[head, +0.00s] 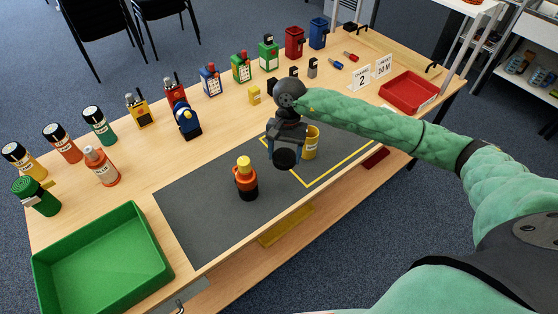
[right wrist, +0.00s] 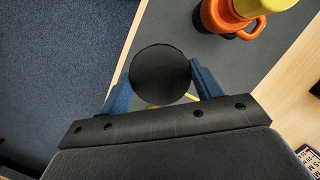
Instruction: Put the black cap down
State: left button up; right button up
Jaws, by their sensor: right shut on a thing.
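My right gripper (head: 285,152) is over the grey mat (head: 200,215), shut on the black cap (head: 284,160). In the right wrist view the cap (right wrist: 160,75) is a round black disc between the two blue fingers of the gripper (right wrist: 161,80). The cap appears to be held above the mat; its exact height is hard to tell. A yellow cup-like thing (head: 311,143) stands just right of the gripper, partly hidden by it. An orange piece with a yellow top and black base (head: 246,180) stands upright on the mat to the left. My left gripper is not in view.
A green tray (head: 160,245) is at the table's near left, a red tray (head: 435,98) at the right. Bottles, radios and coloured boxes line the back. Number signs (head: 362,78) stand near the red tray. The mat between the orange piece and the green tray is clear.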

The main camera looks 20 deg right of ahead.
jog(key=shift+s+d+f+m+y+p, duration=0.1)
jog(key=shift+s+d+m+y+p, duration=0.05)
jog(key=shift+d+m, duration=0.25)
jog(key=shift+s+d+f+m+y+p, duration=0.15)
jog(key=shift+d+m, duration=0.15)
jog(key=shift+m, duration=0.2)
jog(key=d+m, duration=0.2)
jog(key=m+t, duration=0.1)
jog(key=m, duration=0.1)
send_near(272, 168)
jog(key=shift+s+a+f+y, duration=0.25)
jog(key=shift+s+f+y, duration=0.05)
jog(key=shift+s+f, duration=0.35)
jog(key=shift+w+a+f, duration=0.15)
jog(key=shift+w, duration=0.1)
jog(key=shift+f, duration=0.25)
notch_tip(272, 168, down, 4)
jog(key=shift+r+b, duration=0.2)
jog(key=shift+b, duration=0.1)
jog(key=shift+w, duration=0.1)
jog(key=shift+f, duration=0.1)
jog(key=shift+f+b, duration=0.15)
jog(key=shift+b, duration=0.2)
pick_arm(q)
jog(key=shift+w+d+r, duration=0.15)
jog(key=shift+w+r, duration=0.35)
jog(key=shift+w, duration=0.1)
pick_arm(e)
jog(key=shift+f, duration=0.1)
